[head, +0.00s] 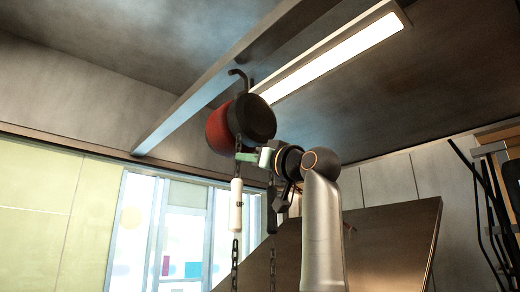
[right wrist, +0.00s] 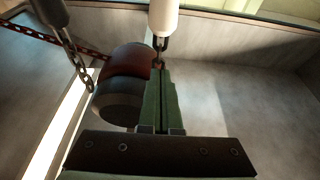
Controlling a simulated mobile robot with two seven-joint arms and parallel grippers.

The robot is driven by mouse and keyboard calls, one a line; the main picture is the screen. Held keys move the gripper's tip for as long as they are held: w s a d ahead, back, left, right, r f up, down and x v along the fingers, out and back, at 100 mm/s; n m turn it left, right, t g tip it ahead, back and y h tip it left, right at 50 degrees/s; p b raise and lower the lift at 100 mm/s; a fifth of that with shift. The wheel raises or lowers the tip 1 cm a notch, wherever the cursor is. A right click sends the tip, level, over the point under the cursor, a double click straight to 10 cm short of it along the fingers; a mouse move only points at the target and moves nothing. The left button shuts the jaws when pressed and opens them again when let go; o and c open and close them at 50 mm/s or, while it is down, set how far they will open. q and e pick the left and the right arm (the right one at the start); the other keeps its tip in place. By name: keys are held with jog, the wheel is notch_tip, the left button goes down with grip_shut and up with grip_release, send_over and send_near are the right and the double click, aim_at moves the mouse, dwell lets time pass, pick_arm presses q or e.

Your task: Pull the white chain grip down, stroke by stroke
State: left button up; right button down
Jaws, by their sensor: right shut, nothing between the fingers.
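The white chain grip (head: 236,205) hangs upright on a dark chain below a red and black hoist (head: 228,124). In the right wrist view the white grip (right wrist: 164,16) is at the top edge, partly cut off. My right gripper (head: 243,157) is raised just under the hoist, above the white grip. Its green fingers (right wrist: 157,75) are closed together with nothing between them. Their tips are close to the chain links by the white grip; whether they touch I cannot tell. My left gripper is in neither view.
The hoist hangs by a hook (head: 239,76) from a ceiling beam (head: 205,85). A dark grip (head: 271,212) hangs on a second chain right of the white one; it also shows in the wrist view (right wrist: 50,12). A large brown slanted panel (head: 395,235) stands behind my right arm.

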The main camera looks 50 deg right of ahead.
aim_at(236, 205)
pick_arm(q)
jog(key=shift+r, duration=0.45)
pick_arm(e)
jog(key=shift+w+d+f, duration=0.1)
jog(key=shift+w+f, duration=0.25)
jog(key=shift+f, duration=0.55)
jog(key=shift+w+f, duration=0.3)
jog(key=shift+f, duration=0.55)
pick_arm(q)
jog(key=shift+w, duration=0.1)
